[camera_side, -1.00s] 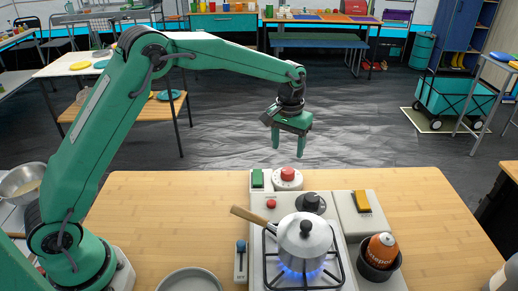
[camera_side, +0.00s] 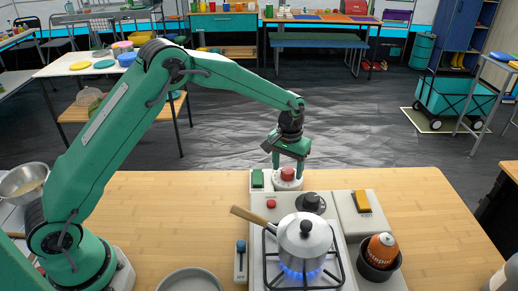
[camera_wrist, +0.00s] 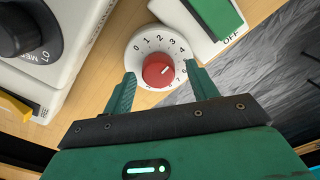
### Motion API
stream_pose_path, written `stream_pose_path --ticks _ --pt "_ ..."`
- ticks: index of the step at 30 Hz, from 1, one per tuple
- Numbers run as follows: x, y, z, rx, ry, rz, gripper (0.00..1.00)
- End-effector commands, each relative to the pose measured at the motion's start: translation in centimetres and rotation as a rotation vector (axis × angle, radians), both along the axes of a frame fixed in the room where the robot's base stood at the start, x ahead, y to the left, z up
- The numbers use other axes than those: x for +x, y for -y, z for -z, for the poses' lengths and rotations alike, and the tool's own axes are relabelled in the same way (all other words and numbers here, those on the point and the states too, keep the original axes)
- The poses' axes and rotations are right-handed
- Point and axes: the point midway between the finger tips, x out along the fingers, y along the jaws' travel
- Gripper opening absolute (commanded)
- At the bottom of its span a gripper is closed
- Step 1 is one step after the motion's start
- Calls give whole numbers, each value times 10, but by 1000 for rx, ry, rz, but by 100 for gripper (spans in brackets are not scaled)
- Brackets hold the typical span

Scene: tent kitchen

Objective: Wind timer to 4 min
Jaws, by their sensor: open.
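The timer is a white round dial with a red knob (camera_side: 288,174), at the back edge of the wooden table. In the wrist view its dial (camera_wrist: 141,55) shows the numbers 0 to 4 along the top, with more toward the right and below. A small pale mark shows on the red knob (camera_wrist: 157,71), but I cannot read its setting surely. My gripper (camera_side: 288,167) points down over the timer and is open. Its fingers stand on either side of the knob, with gaps visible in the wrist view. The lower part of the dial is partly hidden.
A green switch (camera_side: 257,178) is just left of the timer. The stove (camera_side: 258,212) in front has a black knob (camera_side: 311,202), a red button and a lit blue flame. A lidded pot (camera_side: 304,240) sits over it, its wooden handle pointing left.

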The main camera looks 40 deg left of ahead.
Motion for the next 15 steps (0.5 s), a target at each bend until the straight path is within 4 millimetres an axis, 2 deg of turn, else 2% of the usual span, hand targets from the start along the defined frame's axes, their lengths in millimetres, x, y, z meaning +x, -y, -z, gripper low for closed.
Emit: stream_pose_path --ticks 8,12,15 --pt "0 0 1 0 0 0 58" --pt "0 0 1 0 0 0 31" --pt "0 0 1 0 0 -1 14"
